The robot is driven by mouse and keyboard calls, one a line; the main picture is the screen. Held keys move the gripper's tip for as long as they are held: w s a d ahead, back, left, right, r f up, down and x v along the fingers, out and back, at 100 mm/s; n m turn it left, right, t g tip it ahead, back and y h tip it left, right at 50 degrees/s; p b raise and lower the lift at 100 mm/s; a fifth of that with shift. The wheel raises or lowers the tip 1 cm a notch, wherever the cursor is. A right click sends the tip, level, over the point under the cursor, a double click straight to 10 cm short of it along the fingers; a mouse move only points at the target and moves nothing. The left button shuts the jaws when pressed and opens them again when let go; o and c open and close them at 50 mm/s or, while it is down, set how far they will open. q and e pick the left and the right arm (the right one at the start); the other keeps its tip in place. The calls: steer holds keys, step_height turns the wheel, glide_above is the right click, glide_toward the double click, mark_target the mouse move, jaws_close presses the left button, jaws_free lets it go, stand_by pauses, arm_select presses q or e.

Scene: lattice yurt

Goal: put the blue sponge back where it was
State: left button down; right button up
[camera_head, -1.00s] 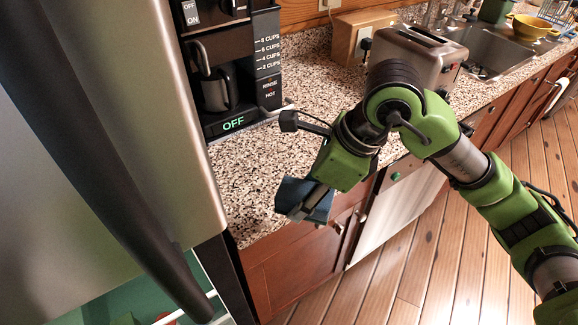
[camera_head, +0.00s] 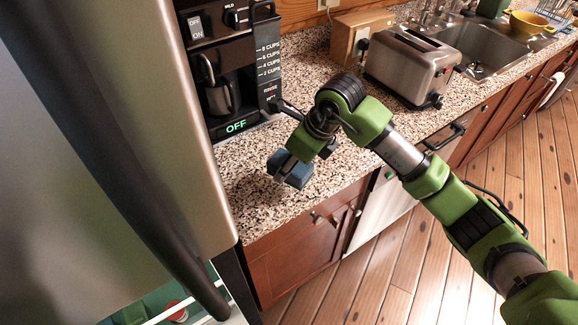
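The blue sponge (camera_head: 298,174) is a small dark blue block. It is held over the speckled countertop (camera_head: 252,212), near the front edge and to the right of the fridge. My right gripper (camera_head: 284,170) points down and to the left and is shut on the sponge, with a grey finger across its face. I cannot tell whether the sponge touches the counter. My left gripper is not in view.
A coffee maker (camera_head: 268,62) stands behind the sponge and a steel toaster (camera_head: 412,68) to the right. The fridge door and its dark handle (camera_head: 110,165) fill the left. The counter around the sponge is clear. A sink (camera_head: 490,48) is farther right.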

steer(key=w+f, duration=0.2)
steer(key=shift+w+a+f+p, duration=0.1)
steer(key=shift+a+f+p, duration=0.05)
steer(key=shift+f+p, duration=0.2)
step_height(320, 180, down, 2)
steer(key=shift+p, duration=0.95)
steer(key=shift+f, duration=0.45)
steer(key=shift+f, duration=0.15)
steer(key=o, duration=1)
